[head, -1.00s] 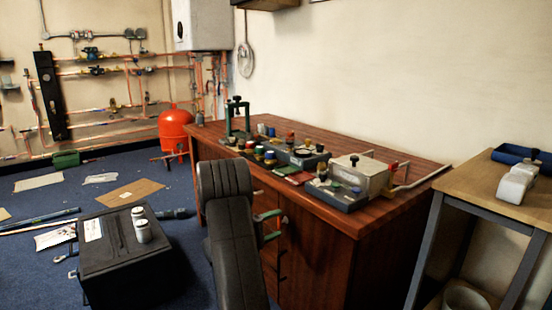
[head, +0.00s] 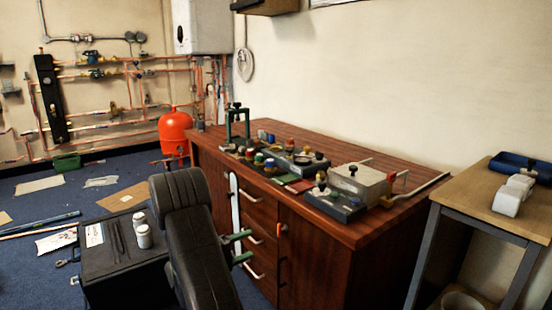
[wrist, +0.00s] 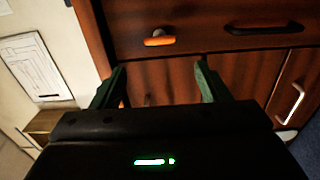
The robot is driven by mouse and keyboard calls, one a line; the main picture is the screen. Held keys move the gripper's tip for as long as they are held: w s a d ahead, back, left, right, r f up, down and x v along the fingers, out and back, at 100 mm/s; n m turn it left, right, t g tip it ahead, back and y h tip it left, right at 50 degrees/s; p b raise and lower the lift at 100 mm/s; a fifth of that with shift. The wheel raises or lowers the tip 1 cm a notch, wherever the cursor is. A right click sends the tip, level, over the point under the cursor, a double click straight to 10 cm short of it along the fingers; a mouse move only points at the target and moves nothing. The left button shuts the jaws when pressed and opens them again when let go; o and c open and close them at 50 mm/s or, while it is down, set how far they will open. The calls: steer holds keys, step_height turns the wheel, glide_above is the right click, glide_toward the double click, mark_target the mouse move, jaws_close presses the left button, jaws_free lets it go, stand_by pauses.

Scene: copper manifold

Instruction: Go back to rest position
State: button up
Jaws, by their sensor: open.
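My gripper (head: 247,246) is open, with its two green fingers apart and nothing between them. It is in front of the drawer side of the wooden workbench (head: 345,240), low beside the drawers. In the wrist view my gripper (wrist: 158,78) points at the brown wooden front, with clear space between the fingers. An orange-tipped handle (wrist: 158,40) shows beyond the fingers, and a pale handle (wrist: 290,103) is at the right. My dark arm hides part of the bench front in the head view.
Several gauges and tools line the bench top. A small table (head: 470,196) stands at the right. Papers lie on the blue floor.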

mark_target(278, 232)
steer(key=w+d+n+p, duration=0.6)
steer(key=d+n+p, duration=0.3)
steer(key=n+p, duration=0.9)
steer(key=shift+w+d+r, duration=0.15)
steer(key=shift+w, duration=0.25)
stand_by(0.7)
stand_by(0.6)
